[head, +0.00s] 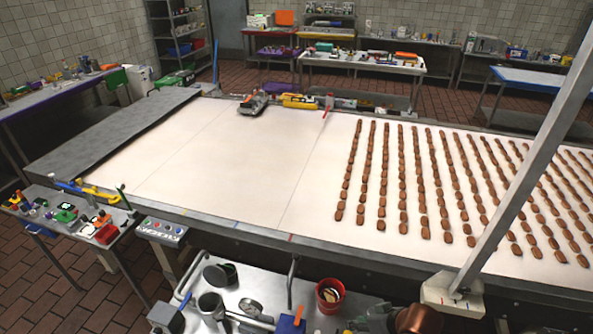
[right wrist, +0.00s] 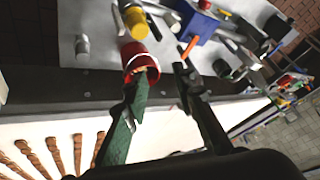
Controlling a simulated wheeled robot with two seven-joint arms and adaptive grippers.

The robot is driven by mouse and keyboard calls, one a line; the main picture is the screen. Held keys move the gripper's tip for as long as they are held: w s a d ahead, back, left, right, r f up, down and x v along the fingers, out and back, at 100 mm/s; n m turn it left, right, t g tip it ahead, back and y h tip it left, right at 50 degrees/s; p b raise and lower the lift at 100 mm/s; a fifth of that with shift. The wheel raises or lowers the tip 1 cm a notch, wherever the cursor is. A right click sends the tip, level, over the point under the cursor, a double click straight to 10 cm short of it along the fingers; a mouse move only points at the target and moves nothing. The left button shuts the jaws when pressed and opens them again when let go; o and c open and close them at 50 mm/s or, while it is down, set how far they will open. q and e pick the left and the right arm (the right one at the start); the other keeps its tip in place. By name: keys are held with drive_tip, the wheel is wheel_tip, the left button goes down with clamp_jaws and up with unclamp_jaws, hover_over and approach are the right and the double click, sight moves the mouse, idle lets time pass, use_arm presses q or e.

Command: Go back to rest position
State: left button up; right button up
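My right gripper (right wrist: 165,72) shows in the right wrist view with its two fingers spread apart. No object is seen between the fingertips. One finger looks green and the other dark. The fingers point toward the metal cart (head: 258,287), near a red pot (right wrist: 140,62). In the head view, only dark parts show at the bottom edge right of the red pot (head: 330,293), and the finger state cannot be read there. My left gripper is in neither view.
A wide white conveyor (head: 215,160) carries rows of brown eclair-like pieces (head: 401,180) on its right half; its left half is bare. A slanted metal arm (head: 525,165) crosses at right. The cart holds a blue container (head: 290,325) and metal cups. A cluttered side table (head: 65,215) stands left.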

drive_tip(key=s+d+f+m+g+h, duration=0.1)
drive_tip(key=s+d+f+m+h, duration=0.15)
drive_tip(key=s+d+f, duration=0.55)
drive_tip(key=s+d+f+m+h, duration=0.1)
drive_tip(key=s+d+f+h, duration=0.2)
drive_tip(key=s+d+f, duration=0.5)
drive_tip(key=s+f+g+b, duration=0.1)
drive_tip(key=s+f+b, duration=0.2)
drive_tip(key=f, duration=1.4)
drive_tip(key=s+f+g+b, duration=0.15)
drive_tip(key=f+b, duration=0.25)
drive_tip(key=f, duration=1.3)
drive_tip(key=s+f+b, duration=0.5)
drive_tip(key=s+f, duration=1.5)
drive_tip(key=f, duration=0.4)
drive_tip(key=shift+s+f+n+y+b, duration=0.2)
drive_tip(key=shift+f+n+y+b, duration=0.1)
drive_tip(key=shift+n+y, duration=0.15)
